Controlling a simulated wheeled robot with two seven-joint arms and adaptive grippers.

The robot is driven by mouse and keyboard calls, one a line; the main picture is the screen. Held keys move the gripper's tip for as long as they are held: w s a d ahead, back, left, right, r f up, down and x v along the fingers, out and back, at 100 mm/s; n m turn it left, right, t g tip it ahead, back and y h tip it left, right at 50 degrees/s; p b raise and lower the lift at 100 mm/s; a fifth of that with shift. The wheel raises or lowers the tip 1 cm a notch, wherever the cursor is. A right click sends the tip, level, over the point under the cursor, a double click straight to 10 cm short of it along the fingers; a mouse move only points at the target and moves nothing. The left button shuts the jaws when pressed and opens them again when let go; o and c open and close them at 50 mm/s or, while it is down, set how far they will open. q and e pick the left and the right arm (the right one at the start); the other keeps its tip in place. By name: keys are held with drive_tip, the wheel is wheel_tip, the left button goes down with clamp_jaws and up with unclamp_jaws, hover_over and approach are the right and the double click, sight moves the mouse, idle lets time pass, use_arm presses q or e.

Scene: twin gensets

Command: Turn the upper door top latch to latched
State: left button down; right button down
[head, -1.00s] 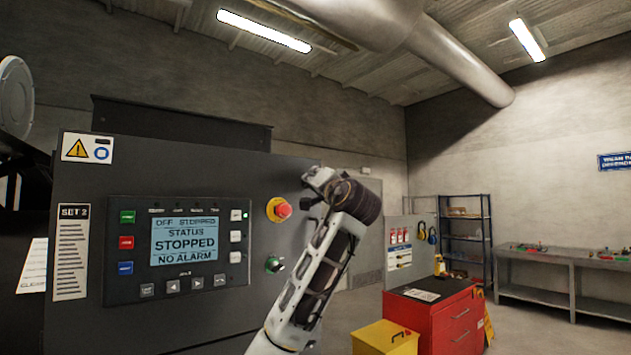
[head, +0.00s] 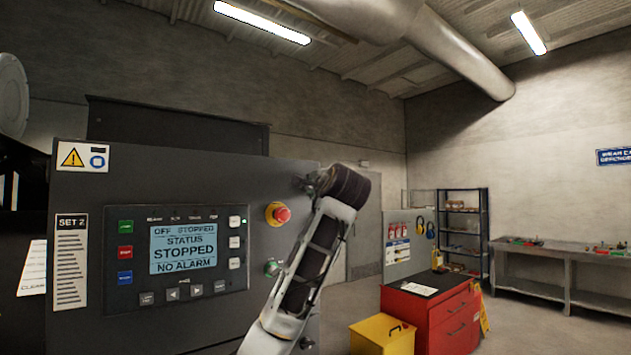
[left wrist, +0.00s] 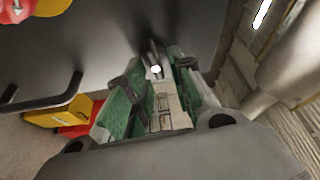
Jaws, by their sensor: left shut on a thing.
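The door of set 2 (head: 150,330) is the dark panel carrying the controller screen. The upper door top latch (left wrist: 154,60) is a small dark piece with a bright spot, at the door face in the left wrist view. My left gripper (left wrist: 156,82) has its green-padded fingers shut on it; the fingers hide much of the latch, so its exact angle cannot be told. In the head view my left gripper (head: 307,184) is at the door's upper right edge, mostly hidden behind my wrist. My right gripper is in neither view.
A red emergency stop (head: 279,214) and a green-ringed switch (head: 272,267) sit on the door close left of my arm. A black bar handle (left wrist: 45,92) shows in the left wrist view. A yellow box (head: 375,338) and red cabinet (head: 425,318) stand right.

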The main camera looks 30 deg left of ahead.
use_arm(q)
drive_tip(key=shift+m+p, duration=0.5)
drive_tip(key=shift+m, duration=0.3)
drive_tip(key=shift+f, duration=0.15)
drive_tip(key=c, duration=1.2)
unclamp_jaws()
drive_tip(key=shift+w, duration=0.1)
drive_tip(key=v, duration=1.2)
drive_tip(key=shift+r, duration=0.4)
